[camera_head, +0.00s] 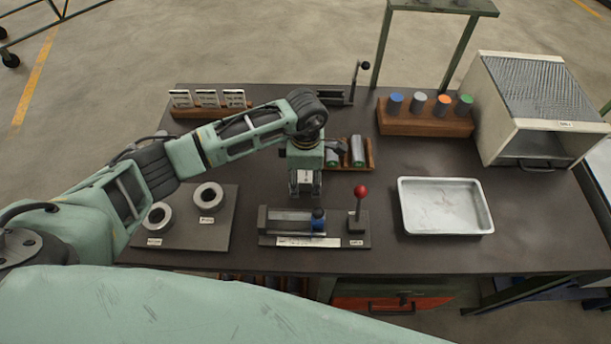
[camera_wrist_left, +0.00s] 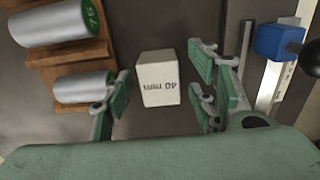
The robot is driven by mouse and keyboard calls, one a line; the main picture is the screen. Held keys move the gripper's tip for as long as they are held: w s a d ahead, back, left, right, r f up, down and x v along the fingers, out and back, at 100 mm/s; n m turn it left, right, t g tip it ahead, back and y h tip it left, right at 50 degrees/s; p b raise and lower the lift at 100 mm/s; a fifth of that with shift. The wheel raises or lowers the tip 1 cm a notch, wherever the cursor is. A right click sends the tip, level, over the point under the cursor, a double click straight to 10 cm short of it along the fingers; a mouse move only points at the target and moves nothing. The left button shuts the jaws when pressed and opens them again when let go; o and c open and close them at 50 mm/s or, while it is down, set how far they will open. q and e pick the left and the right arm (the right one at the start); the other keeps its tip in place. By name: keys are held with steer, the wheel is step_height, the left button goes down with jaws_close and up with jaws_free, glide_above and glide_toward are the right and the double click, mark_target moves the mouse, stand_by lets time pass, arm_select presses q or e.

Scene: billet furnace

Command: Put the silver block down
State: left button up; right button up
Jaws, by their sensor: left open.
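My left gripper (camera_wrist_left: 160,88) is open, with one finger on each side of the block and visible gaps between. In the head view my left gripper (camera_head: 305,187) points down over the middle of the table, and a pale face of the block (camera_head: 305,176) shows between its fingers. I cannot tell exactly how high the block is relative to the table. My right gripper is in neither view.
A wooden rack with silver cylinders (camera_head: 357,150) stands close beside the gripper. A metal tray (camera_head: 445,206) lies right; a plate with two rings (camera_head: 225,225) lies left.

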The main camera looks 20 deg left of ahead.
arm_select(q)
steer(key=shift+d+f, duration=0.15)
steer(key=shift+f, duration=0.15)
jaws_close()
stand_by(0.3)
